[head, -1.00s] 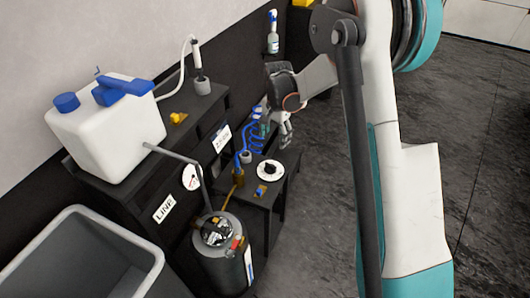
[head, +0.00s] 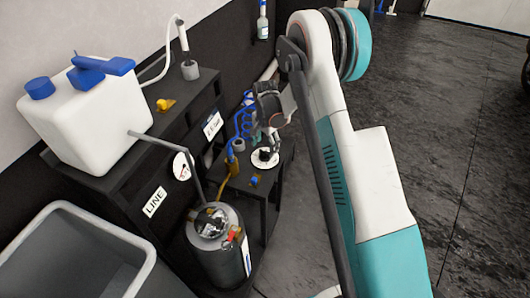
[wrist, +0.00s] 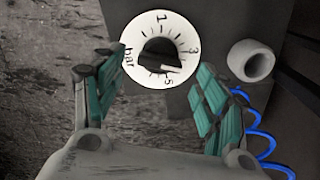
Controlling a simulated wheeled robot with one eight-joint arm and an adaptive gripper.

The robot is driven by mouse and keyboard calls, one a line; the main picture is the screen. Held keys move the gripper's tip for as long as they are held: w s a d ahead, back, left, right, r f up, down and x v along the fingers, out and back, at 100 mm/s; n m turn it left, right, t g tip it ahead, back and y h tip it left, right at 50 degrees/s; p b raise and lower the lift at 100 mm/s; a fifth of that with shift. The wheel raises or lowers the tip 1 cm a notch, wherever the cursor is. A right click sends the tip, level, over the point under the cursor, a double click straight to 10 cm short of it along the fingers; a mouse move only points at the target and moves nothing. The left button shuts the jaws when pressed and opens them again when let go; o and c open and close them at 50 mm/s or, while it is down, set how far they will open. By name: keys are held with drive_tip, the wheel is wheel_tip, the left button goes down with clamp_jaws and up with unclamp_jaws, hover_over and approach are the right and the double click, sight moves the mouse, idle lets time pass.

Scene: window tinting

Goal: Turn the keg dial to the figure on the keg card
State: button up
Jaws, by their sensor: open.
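The keg dial (wrist: 139,60) is a white disc marked 1, 3, 5 and bar, with a black knob (wrist: 157,50) at its centre. The knob's light mark seems to point down right, near the 5. In the head view the dial (head: 263,167) lies on a small dark stand. My gripper (wrist: 157,66) is open, its teal-padded fingers either side of the dial and apart from the knob. In the head view my gripper (head: 268,136) is just above the dial. A white card (head: 212,125) hangs on the shelf; its writing is too small to read.
A dark keg (head: 219,262) stands in front of the stand. A LINE card (head: 155,202) and a round gauge (head: 182,166) are on the bench side. A white jug (head: 85,120) sits on top. A blue coiled hose (wrist: 258,132) and grey ring (wrist: 250,61) are beside the dial.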

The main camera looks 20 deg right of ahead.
sight(265, 154)
drive_tip(key=shift+f+b, duration=0.35)
drive_tip(key=shift+f, duration=0.95)
drive_tip(key=shift+c, duration=0.3)
drive_tip(key=c, duration=1)
drive_tip(key=shift+n, duration=0.3)
drive_tip(key=n, duration=0.3)
drive_tip(key=shift+n, duration=2)
